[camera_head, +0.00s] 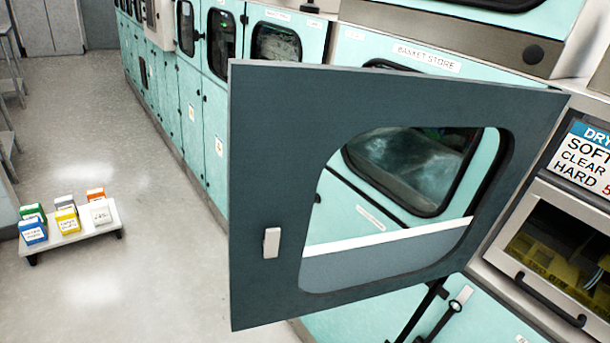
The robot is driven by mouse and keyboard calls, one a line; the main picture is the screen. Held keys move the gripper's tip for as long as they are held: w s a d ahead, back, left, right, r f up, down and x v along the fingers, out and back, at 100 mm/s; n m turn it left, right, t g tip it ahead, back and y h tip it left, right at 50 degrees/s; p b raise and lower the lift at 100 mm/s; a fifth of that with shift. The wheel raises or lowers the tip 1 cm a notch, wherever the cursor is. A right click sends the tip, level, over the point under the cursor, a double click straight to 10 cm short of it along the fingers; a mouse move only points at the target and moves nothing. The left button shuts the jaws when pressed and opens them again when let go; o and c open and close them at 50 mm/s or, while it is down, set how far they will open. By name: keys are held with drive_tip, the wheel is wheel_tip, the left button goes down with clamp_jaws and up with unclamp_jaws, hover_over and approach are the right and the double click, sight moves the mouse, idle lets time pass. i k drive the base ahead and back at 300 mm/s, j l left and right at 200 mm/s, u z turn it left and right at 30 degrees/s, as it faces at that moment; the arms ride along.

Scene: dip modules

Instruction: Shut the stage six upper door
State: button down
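A dark teal door (270,150) with a rounded window stands swung out from the machine row and fills the middle of the view. No stage label shows on its visible face, so I cannot read its number. Its free edge is at the left, with a small pale latch (271,242) near the lower left corner. Its right side meets the machine front. Through the window I see teal panels and another dark window behind. My gripper is not in view.
A bank of teal cabinets, one labelled BASKET STORE (427,58), runs back to the left. At right is a steel-framed unit with a black handle (548,302). A low white stand (75,237) with several coloured boxes is on the left floor. Grey floor (150,200) between is clear.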

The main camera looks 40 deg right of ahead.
sight(286, 121)
drive_tip(key=i, duration=2.55)
drive_tip(key=i+z, duration=0.2)
drive_tip(key=z, duration=0.25)
drive_tip(key=i+j+z, duration=0.1)
drive_tip(key=z, duration=0.35)
drive_tip(key=i+j+z, duration=0.15)
drive_tip(key=z, duration=0.3)
drive_tip(key=i+j+z, duration=0.25)
drive_tip(key=z, duration=2.95)
drive_tip(key=k+u, duration=0.25)
